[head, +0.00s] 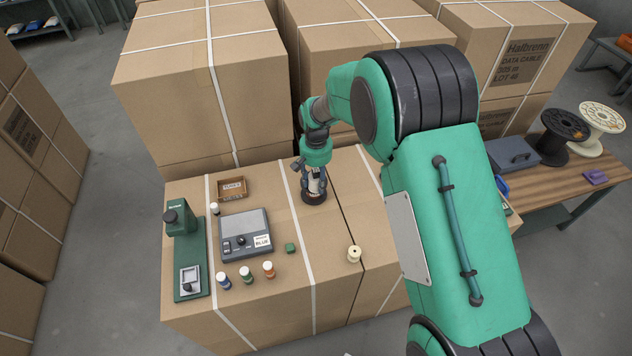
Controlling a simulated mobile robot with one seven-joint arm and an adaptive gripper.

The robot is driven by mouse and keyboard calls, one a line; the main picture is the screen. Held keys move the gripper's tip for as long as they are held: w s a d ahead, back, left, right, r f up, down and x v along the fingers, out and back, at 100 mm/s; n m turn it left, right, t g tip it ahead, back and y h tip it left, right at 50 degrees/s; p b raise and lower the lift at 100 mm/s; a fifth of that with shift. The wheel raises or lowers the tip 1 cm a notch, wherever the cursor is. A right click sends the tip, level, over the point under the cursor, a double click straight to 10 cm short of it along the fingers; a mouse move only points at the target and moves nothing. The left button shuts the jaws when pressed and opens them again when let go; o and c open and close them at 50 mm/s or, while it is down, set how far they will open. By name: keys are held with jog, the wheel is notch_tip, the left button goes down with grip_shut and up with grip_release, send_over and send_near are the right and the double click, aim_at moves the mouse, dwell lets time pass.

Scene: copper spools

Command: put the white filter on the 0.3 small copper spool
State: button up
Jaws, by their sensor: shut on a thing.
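My gripper (314,196) points down over the cardboard box top, right of the grey console. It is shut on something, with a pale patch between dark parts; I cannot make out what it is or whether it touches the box. A small cream spool (354,254) stands upright on the box, to the right of and nearer than my gripper. Three small white-topped pieces stand in front of the console: blue (223,281), green (246,275) and orange-copper (269,269). Another small white-topped piece (214,209) stands behind the console. No 0.3 marking is readable, and I cannot identify the white filter.
A grey console (245,222) labelled BLUE and a green microscope-like device (186,240) stand at left. Tall strapped cartons (180,75) block the back. Space around the cream spool is clear.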

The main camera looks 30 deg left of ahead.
jog(key=shift+f, duration=0.15)
jog(key=o, duration=1.2)
notch_tip(320, 180, up, 12)
jog(key=shift+w+r+p, duration=0.1)
jog(key=shift+p, duration=0.85)
